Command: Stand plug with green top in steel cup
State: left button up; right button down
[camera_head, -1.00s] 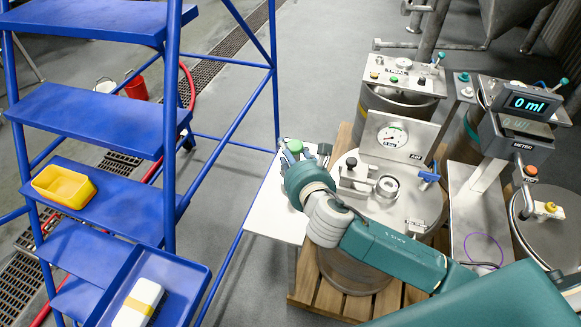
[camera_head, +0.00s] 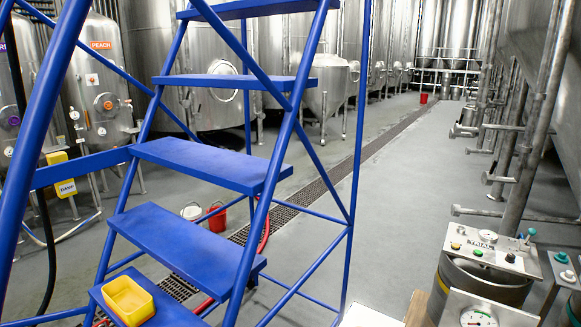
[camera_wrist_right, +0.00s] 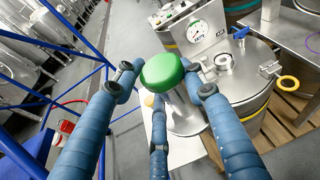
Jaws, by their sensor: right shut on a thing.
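The plug's rounded green top (camera_wrist_right: 162,72) is in the middle of the right wrist view. My right gripper (camera_wrist_right: 165,82) is shut on the plug, with its blue fingers around the green top. A silvery cylindrical part (camera_wrist_right: 180,106) shows under the green top; I cannot tell whether it is the plug's body. I cannot make out the steel cup for certain in either view. The plug and both grippers are outside the head view.
A white board (camera_wrist_right: 160,140) lies below the plug. Blue steps (camera_head: 190,235) bearing a yellow tray (camera_head: 128,300) fill the head view's left.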

jog(key=s, duration=0.1)
jog(key=s+d+m+g+h, duration=0.1)
jog(key=s, duration=0.1)
jog(key=s+m+g+h, duration=0.1)
jog(key=shift+s+d+r, duration=0.2)
jog(key=shift+s+r, duration=0.15)
jog(key=shift+r, duration=0.1)
jog(key=shift+w+a, duration=0.1)
jog(key=shift+w, duration=0.05)
jog(key=w+a+f+n+t+y, duration=0.2)
jog(key=w+n+y, duration=0.15)
jog(key=w, duration=0.35)
jog(key=w+a+f+n+t+y+p, duration=0.1)
jog(key=w+f+n+t+y, duration=0.1)
jog(key=w+n+y, duration=0.3)
jog(key=w+a+f+n+t+y, duration=0.1)
jog(key=w+a+f+t+y, duration=0.1)
jog(key=w, duration=0.6)
jog(key=shift+y, duration=0.25)
jog(key=shift+a+f+b, duration=0.2)
jog(key=shift+f+b, duration=1.75)
jog(key=shift+f, duration=8.1)
jog(key=shift+f, duration=0.1)
